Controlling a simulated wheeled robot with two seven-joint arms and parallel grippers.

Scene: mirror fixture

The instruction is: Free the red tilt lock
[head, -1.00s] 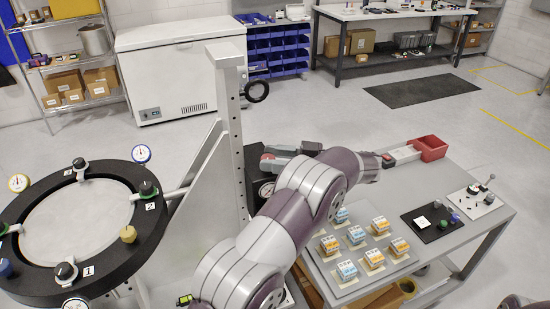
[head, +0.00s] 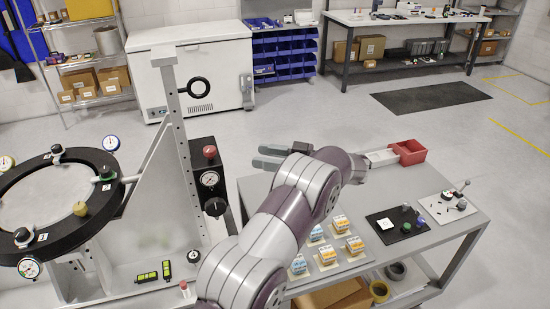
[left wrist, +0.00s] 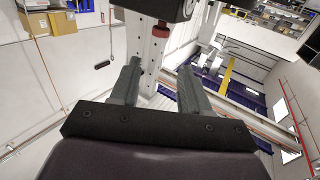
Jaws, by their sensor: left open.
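The mirror fixture has an upright grey post (head: 178,125) and a black ring (head: 112,198) at left. A black panel (head: 222,182) beside the post carries a red knob (head: 209,152), which looks like the red tilt lock, above a round gauge (head: 209,178) and a black knob (head: 215,206). My left gripper (head: 262,157) is open and empty, to the right of the red knob and apart from it. In the left wrist view, the open fingers (left wrist: 160,88) point toward the pale post, with a red part (left wrist: 160,30) beyond them. My right gripper is out of view.
A grey table (head: 450,232) stands at right with small boxes (head: 327,254), a black tray (head: 396,224) and a red bin (head: 408,152). A white chest freezer (head: 210,65) stands behind. Floor is clear between freezer and table.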

